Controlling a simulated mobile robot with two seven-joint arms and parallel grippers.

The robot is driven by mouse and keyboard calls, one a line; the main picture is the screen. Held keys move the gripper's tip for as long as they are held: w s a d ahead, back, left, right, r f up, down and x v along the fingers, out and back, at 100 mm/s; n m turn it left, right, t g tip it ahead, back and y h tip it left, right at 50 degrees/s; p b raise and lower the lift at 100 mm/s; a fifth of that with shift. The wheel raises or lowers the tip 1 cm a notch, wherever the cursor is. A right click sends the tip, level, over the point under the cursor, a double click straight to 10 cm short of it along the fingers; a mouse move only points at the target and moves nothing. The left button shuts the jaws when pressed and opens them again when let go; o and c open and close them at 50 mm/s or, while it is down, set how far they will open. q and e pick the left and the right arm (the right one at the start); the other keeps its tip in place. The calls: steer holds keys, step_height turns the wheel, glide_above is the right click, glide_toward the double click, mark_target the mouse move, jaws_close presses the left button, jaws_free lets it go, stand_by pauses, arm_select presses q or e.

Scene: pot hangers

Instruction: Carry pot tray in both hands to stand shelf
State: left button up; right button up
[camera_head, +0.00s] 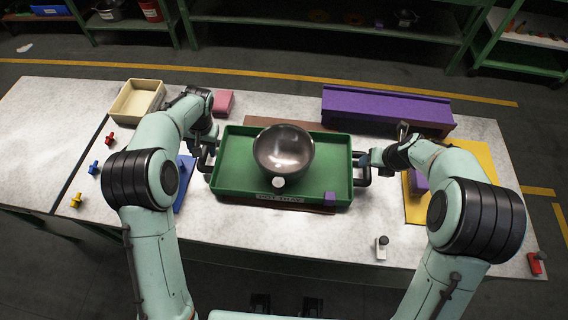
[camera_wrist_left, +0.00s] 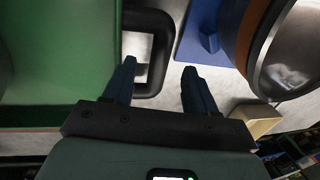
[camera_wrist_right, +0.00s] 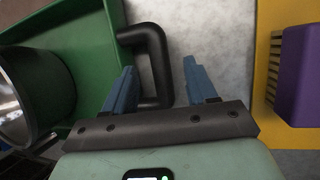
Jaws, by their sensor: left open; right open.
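The green pot tray (camera_head: 235,180) lies on the light table in front of me, with a black handle at each end. A round dark metal pot (camera_head: 284,148) sits in it, with a small purple block (camera_head: 330,198) in its front right corner. My left gripper (camera_head: 208,148) is open at the left handle (camera_wrist_left: 163,50), whose outer bar appears between the fingers. My right gripper (camera_head: 368,160) is open at the right handle (camera_wrist_right: 158,60), whose bar likewise appears between the fingers. Whether the fingers touch the bars I cannot tell.
A cream bin (camera_head: 137,101) and pink block (camera_head: 222,102) stand behind left; a long purple block (camera_head: 385,108) stands behind right. A blue piece (camera_head: 184,180) and yellow board (camera_head: 478,160) flank the tray. Green shelves (camera_head: 330,28) stand across the floor at the back.

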arm_select(q)
steer(key=shift+a+f, duration=0.2)
steer(key=shift+f, duration=0.7)
steer(key=shift+a+f, duration=0.15)
steer(key=shift+f, duration=0.7)
arm_select(e)
steer(key=shift+x, duration=1.75)
arm_select(q)
jaws_close()
arm_select(e)
jaws_close()
arm_select(q)
steer(key=shift+r, duration=0.1)
arm_select(e)
steer(key=shift+r, duration=0.1)
